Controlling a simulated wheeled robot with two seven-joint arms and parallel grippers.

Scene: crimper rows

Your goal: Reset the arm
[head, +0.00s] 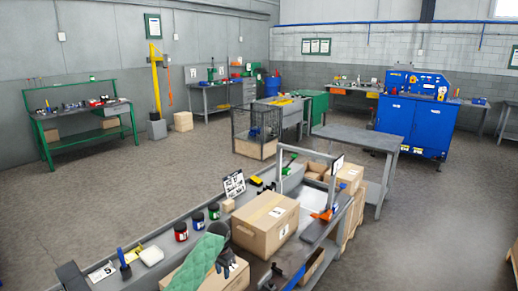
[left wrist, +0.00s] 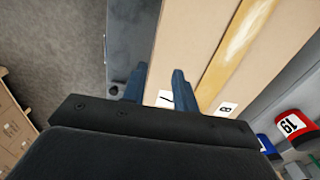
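My left gripper (left wrist: 160,72) shows in the left wrist view as two dark blue fingers on a black body. The fingers stand apart with a gap between them and nothing held. Below them lies a cardboard box (left wrist: 205,30) with a tape strip and white labels; I cannot tell whether they touch it. I cannot make out my right gripper in either view.
The near workbench holds a closed carton (head: 262,228), a red jar (head: 181,232), more jars, green padded material (head: 196,262) and an orange-based tool (head: 325,214). A grey table (head: 358,137) and a blue cabinet machine (head: 412,122) stand beyond. The floor (head: 120,190) at left is clear.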

